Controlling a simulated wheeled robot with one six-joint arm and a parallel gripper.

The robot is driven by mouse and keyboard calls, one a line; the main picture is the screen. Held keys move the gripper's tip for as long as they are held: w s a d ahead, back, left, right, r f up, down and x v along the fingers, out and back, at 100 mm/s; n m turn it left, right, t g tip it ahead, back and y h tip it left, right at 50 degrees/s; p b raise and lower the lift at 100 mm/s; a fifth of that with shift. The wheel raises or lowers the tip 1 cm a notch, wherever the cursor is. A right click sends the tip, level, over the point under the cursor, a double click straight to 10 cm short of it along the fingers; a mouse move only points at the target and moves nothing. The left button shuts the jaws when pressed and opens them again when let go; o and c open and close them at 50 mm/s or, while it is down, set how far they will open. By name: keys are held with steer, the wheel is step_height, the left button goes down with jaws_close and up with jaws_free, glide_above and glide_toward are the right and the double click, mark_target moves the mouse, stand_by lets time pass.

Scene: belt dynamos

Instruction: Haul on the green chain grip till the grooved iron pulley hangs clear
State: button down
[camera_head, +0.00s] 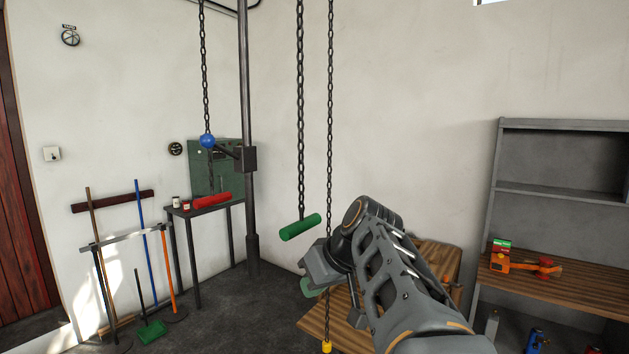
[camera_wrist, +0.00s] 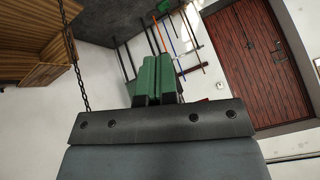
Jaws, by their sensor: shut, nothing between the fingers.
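The green chain grip (camera_head: 300,227) is a short green bar hanging slightly tilted at the lower end of a dark chain (camera_head: 300,110). My gripper (camera_head: 310,287) is below the grip and apart from it, in front of the wooden surface. Its green-tipped fingers are shut together with nothing between them; they also show in the wrist view (camera_wrist: 156,78). I cannot make out the grooved iron pulley in either view.
A second chain (camera_head: 330,130) hangs close right of the grip, ending in a yellow piece (camera_head: 326,346). A third chain at left carries a blue ball (camera_head: 207,141) beside a dark post (camera_head: 247,130). A red bar (camera_head: 212,200) is by a small table. Grey shelving (camera_head: 560,124) stands right.

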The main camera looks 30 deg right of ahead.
steer(key=d+r+n+t+p, duration=0.1)
steer(key=d+r, duration=0.3)
steer(key=r, duration=0.6)
steer(key=s+d+r+n+t+y+p, duration=0.1)
steer(key=d+r+n+t+p, duration=0.1)
steer(key=r, duration=0.9)
steer(key=shift+d+n+t+p, duration=0.3)
steer(key=shift+d+n+p, duration=0.2)
steer(key=shift+d+p, duration=0.55)
steer(key=shift+d, duration=0.1)
steer(key=s+f+x, duration=0.1)
steer(key=f+x, duration=0.1)
steer(key=x, duration=1)
steer(key=shift+f, duration=0.3)
steer(key=shift+d+f+b, duration=0.1)
steer(key=shift+f+b, duration=0.05)
steer(key=shift+b, duration=0.2)
